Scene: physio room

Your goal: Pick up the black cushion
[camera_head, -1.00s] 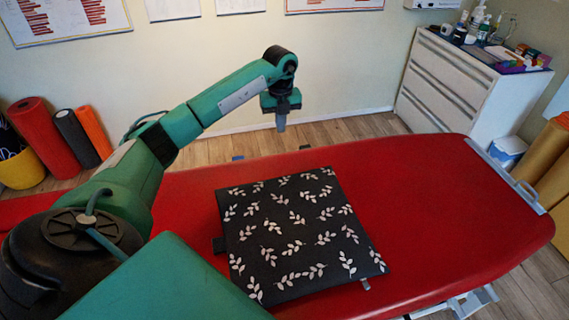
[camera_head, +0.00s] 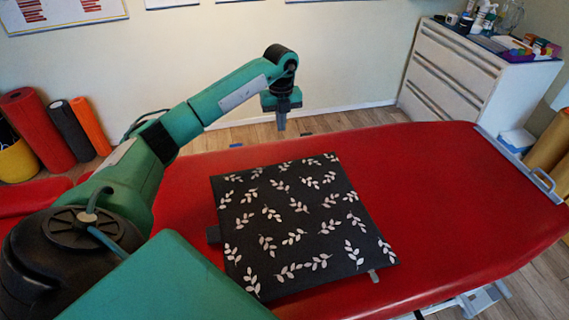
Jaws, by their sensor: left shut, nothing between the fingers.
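The black cushion (camera_head: 300,210) with pale leaf sprigs lies flat on the red treatment table (camera_head: 450,190). Small tabs stick out at its left side and its lower right edge. My left gripper (camera_head: 281,124) hangs pointing down beyond the cushion's far edge, apart from it. It is shut and empty. My right gripper does not show.
A white drawer cabinet (camera_head: 465,75) with bottles and small boxes on top stands at the back right. Rolled mats (camera_head: 40,128) and a yellow bin (camera_head: 17,160) stand at the left. A metal rail (camera_head: 520,165) edges the table's right end. The table right of the cushion is clear.

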